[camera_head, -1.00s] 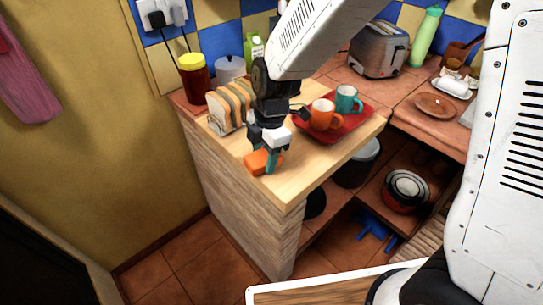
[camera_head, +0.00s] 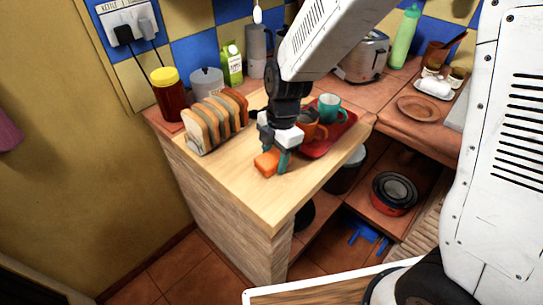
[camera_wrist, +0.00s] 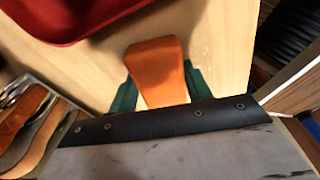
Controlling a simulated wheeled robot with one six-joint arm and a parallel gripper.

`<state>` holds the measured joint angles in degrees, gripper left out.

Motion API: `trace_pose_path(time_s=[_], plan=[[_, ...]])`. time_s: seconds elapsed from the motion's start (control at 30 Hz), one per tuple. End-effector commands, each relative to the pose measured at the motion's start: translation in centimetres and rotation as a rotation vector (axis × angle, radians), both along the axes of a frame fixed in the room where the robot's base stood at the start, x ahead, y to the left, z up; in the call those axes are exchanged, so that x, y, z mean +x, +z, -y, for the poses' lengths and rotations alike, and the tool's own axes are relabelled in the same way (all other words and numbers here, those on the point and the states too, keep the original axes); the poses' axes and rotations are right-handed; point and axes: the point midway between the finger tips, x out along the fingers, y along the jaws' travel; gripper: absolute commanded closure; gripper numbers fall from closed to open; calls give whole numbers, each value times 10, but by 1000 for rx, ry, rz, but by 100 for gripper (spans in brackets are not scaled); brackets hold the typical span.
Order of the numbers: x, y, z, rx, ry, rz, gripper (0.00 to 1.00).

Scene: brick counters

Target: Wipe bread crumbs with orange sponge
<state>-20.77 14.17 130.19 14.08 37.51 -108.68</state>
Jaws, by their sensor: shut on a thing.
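The orange sponge (camera_head: 266,163) is on or just above the light wooden counter top (camera_head: 240,200), left of the red tray. My gripper (camera_head: 279,160) is shut on the sponge and points down at the counter. In the wrist view the sponge (camera_wrist: 157,70) sticks out between the two green fingertips of my gripper (camera_wrist: 160,90). I cannot make out any bread crumbs on the wood in either view.
A rack of bread slices (camera_head: 215,120) stands at the counter's left edge. A red tray (camera_head: 322,148) holds an orange cup (camera_head: 308,126) and a teal cup (camera_head: 330,107) close to the right of my gripper. The front of the counter is clear.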

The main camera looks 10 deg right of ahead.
Motion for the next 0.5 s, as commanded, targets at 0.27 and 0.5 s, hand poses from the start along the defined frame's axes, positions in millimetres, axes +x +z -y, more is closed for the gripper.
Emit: trace_pose_path(time_s=[0.27,0.5], plan=[[1,3,8,0,16,0,80],[2,29,11,-1,10,1,80]])
